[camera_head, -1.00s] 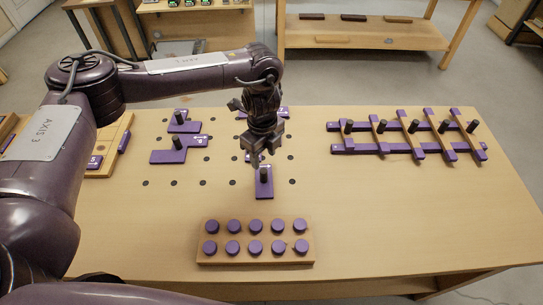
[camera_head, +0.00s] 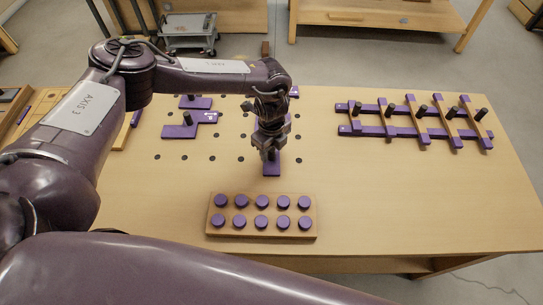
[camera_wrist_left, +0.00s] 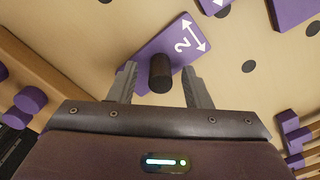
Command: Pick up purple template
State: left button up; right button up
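A purple template (camera_head: 272,167) lies flat on the table below my left gripper (camera_head: 271,150). In the left wrist view the purple template (camera_wrist_left: 181,42) bears a white "2" and a double arrow, and a black peg (camera_wrist_left: 160,72) stands up from it. My left gripper (camera_wrist_left: 159,90) is open there, with one finger on each side of the peg. Whether the fingers touch the peg is unclear. Other purple templates with black pegs (camera_head: 190,131) lie to the left on the table. My right gripper is out of view.
A wooden block with several purple round knobs (camera_head: 262,228) stands nearer the front edge. A purple and wooden lattice with black pegs (camera_head: 415,128) lies at the right. The table (camera_head: 400,200) is clear at the front right.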

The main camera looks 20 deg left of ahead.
pick_arm(q)
grip_shut()
